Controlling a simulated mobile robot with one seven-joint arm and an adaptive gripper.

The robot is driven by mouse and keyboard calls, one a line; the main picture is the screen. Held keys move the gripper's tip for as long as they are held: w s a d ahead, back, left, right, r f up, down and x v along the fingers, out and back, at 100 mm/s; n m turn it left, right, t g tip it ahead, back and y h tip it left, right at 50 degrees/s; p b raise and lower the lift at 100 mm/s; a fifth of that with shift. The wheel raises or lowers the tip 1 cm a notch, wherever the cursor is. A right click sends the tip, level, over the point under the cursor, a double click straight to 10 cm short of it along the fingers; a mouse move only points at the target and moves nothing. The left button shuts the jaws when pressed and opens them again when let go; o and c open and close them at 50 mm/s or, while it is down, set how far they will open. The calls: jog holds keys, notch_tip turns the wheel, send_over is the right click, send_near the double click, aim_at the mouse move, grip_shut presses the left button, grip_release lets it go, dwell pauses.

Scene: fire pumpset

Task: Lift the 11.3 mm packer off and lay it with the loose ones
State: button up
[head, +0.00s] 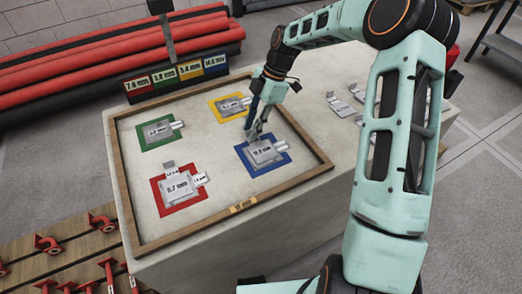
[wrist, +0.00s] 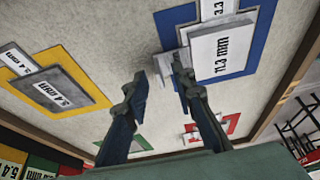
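The 11.3 mm packer (wrist: 222,52) is a grey plate with a white label, lying on the blue square (wrist: 265,15). In the head view it lies on the blue square (head: 281,159) at the right of the framed board. A second plate labelled 3.3 (wrist: 222,8) shows beside it in the wrist view. My gripper (head: 256,135) is low over the blue square. In the wrist view my gripper (wrist: 162,78) is open, with a finger close to the packer's edge and a pale tab showing between the fingers. Contact cannot be told. Loose packers (head: 341,105) lie on the bench right of the frame.
Red (head: 163,203), green (head: 146,142) and yellow (head: 219,112) squares also carry packers. A raised wooden frame (head: 121,190) rings the board. Colored number plates (head: 178,74) stand behind it, with red pipes (head: 110,55) beyond.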

aim_at(253, 145)
grip_shut()
jog(key=shift+r, duration=0.15)
dwell(0.4)
jog(key=shift+r, duration=0.6)
jog(key=s+r+p, duration=0.2)
jog(key=s+r, duration=0.9)
jog(key=s, duration=0.3)
jog(key=shift+a+r+p, duration=0.25)
jog(key=shift+a+p, duration=0.05)
jog(key=shift+a, duration=0.05)
